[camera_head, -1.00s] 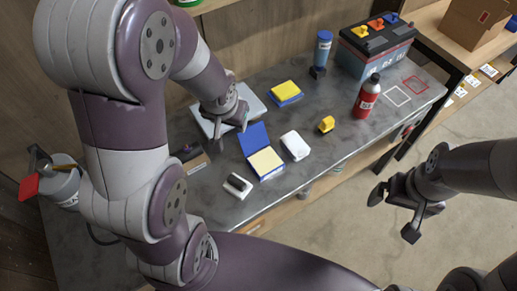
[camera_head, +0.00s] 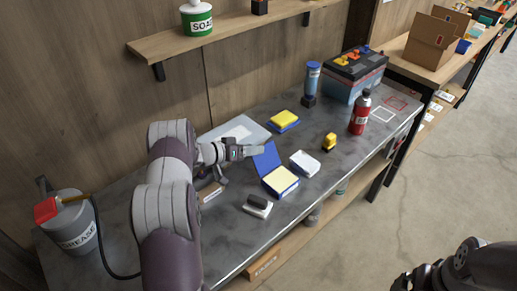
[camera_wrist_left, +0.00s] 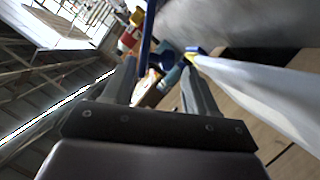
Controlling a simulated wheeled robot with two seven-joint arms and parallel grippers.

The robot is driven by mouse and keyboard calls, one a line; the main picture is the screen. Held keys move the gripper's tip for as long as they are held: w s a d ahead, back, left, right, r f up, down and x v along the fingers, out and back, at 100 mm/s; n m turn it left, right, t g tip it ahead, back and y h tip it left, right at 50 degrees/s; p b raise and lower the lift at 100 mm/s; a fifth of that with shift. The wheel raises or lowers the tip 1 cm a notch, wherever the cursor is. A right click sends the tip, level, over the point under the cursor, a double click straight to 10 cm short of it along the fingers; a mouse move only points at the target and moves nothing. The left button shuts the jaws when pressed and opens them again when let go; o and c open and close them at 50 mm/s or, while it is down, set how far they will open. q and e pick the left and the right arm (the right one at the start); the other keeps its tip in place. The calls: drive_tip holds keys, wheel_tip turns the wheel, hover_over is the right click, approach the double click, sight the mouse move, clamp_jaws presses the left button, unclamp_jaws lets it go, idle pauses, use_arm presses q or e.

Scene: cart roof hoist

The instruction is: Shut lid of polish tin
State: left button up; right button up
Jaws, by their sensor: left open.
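The polish tin (camera_head: 282,182) is a blue square tin with a pale yellow filling, standing on the metal bench in the head view. Its blue lid (camera_head: 266,160) stands raised at the back left edge of the tin. My left gripper (camera_head: 256,151) is open, with its fingers pointing right at the lid's upper edge. In the left wrist view a blue strip (camera_wrist_left: 147,30), perhaps the lid edge-on, shows between the spread fingers; I cannot tell whether they touch it. My right gripper (camera_head: 404,281) is at the bottom right, partly cut off, its jaws unclear.
A white box (camera_head: 304,163) stands close right of the tin, and a brush (camera_head: 258,206) lies in front. A grey flat case (camera_head: 238,131) lies behind. A yellow-topped blue box (camera_head: 284,121), yellow object (camera_head: 329,142) and red bottle (camera_head: 359,115) stand farther right.

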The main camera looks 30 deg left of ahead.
use_arm(q)
drive_tip(key=x, duration=0.3)
drive_tip(key=shift+w+d, duration=0.1)
drive_tip(key=shift+c, duration=0.3)
clamp_jaws()
drive_tip(key=shift+d+r, duration=0.15)
